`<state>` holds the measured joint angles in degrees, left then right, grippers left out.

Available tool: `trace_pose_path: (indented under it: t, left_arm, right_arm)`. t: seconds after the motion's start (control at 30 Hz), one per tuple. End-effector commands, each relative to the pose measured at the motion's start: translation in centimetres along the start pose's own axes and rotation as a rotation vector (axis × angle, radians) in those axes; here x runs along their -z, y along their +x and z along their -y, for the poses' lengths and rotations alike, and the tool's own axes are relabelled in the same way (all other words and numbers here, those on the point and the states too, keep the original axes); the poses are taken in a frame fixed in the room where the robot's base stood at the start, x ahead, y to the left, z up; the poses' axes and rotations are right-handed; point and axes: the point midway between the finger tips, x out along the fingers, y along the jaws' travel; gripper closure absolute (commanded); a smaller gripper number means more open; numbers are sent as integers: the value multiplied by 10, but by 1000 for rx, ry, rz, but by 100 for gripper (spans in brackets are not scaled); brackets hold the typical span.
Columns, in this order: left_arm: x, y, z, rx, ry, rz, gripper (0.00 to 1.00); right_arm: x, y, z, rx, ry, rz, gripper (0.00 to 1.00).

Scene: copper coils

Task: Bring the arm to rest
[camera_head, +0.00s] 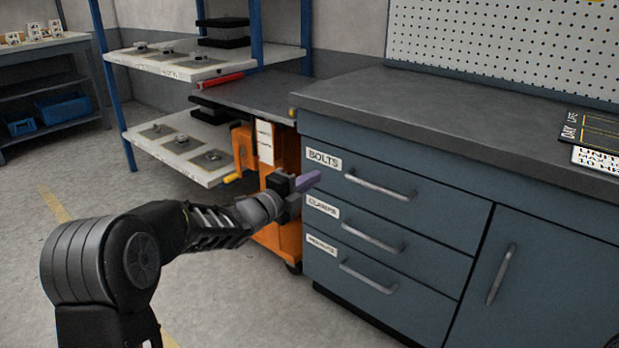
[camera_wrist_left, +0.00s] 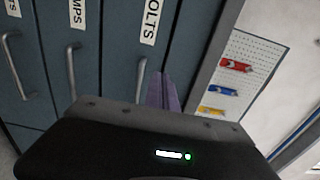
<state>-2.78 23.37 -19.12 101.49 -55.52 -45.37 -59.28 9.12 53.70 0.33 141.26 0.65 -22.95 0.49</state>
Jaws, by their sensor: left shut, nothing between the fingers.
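My left arm comes in from the left in the head view, stretched toward the blue-grey drawer cabinet (camera_head: 400,200). My left gripper (camera_head: 309,180) is shut and empty, its purple fingers in front of the upper left of the drawer labelled BOLTS (camera_head: 345,165). In the left wrist view the shut fingers (camera_wrist_left: 161,92) point at the cabinet beside the BOLTS label (camera_wrist_left: 151,20). I cannot tell whether they touch the drawer front. The drawers look closed. My right gripper is in neither view.
An orange cart (camera_head: 290,238) stands just behind the gripper, left of the cabinet. A shelf rack (camera_head: 170,165) with flat parts on its boards is further left. The grey worktop (camera_head: 440,110) lies above the drawers. The floor (camera_head: 60,180) at left is mostly clear.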

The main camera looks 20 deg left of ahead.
Motion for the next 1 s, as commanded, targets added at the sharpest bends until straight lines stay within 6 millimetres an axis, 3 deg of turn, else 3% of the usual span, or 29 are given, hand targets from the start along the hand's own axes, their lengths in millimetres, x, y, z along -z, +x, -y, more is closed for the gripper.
trace_pose_path:
  t: [0.57, 0.73, 0.8, 0.87, 1.0]
  left_arm:
    - [0, -6, 0, 0, -6, 0, 100]
    - [-6, -6, -6, -16, -152, 32, 100]
    - [-10, -10, -25, -43, -338, 85, 100]
    - [-2, -12, -60, -90, -549, 138, 100]
    - [26, -30, -157, -223, -976, 289, 100]
  right_arm:
    - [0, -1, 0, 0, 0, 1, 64]
    - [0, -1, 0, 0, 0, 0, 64]
    - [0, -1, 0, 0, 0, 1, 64]
    - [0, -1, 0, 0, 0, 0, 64]
    - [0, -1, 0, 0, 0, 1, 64]
